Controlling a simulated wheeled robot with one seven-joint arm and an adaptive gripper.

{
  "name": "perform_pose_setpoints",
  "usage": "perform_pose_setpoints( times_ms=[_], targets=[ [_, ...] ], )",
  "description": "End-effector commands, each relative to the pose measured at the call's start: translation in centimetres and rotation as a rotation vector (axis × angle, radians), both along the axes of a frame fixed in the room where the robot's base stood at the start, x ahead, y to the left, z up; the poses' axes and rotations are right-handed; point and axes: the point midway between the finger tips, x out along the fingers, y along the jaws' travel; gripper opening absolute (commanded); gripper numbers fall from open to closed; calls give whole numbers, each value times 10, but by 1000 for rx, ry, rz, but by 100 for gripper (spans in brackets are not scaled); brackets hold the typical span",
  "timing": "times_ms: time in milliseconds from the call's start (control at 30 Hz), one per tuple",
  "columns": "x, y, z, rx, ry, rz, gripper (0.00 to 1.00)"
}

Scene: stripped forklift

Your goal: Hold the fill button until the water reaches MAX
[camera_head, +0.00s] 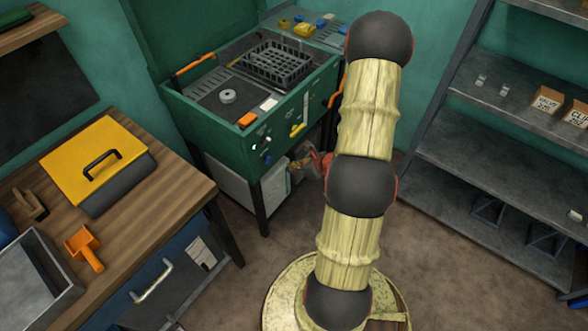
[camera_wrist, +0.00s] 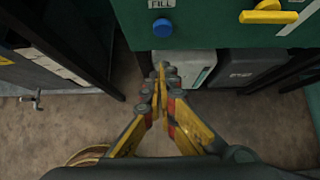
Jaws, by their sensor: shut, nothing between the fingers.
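The fill button is a round blue button (camera_wrist: 162,28) under a FILL label (camera_wrist: 161,4) on the green front panel in the wrist view. In the head view a small blue button (camera_head: 267,160) shows low on the front of the green station (camera_head: 200,120). My gripper (camera_wrist: 161,72) is shut and empty, with its yellow fingertips together below the blue button in the wrist picture, apart from it. In the head view my gripper (camera_head: 299,163) shows partly behind my arm, just right of the station's front. I cannot make out a water level or a MAX mark.
A yellow lever (camera_wrist: 268,14) sits right of the button. Pale containers (camera_wrist: 190,70) stand under the panel. A dark crate (camera_head: 275,64) sits in the station top. A wooden bench (camera_head: 150,205) is at left, grey shelves (camera_head: 480,170) at right. Brown floor lies between.

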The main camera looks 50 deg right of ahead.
Motion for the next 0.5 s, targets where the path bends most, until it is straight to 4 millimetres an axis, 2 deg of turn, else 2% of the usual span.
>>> perform_pose_setpoints(
  times_ms=[33, 300, 500],
  targets=[
    [8, 2, -11, 1, 0, 4, 0],
    [45, 5, -48, 0, 0, 4, 0],
    [73, 6, -45, -2, -2, 2, 0]
  ],
)
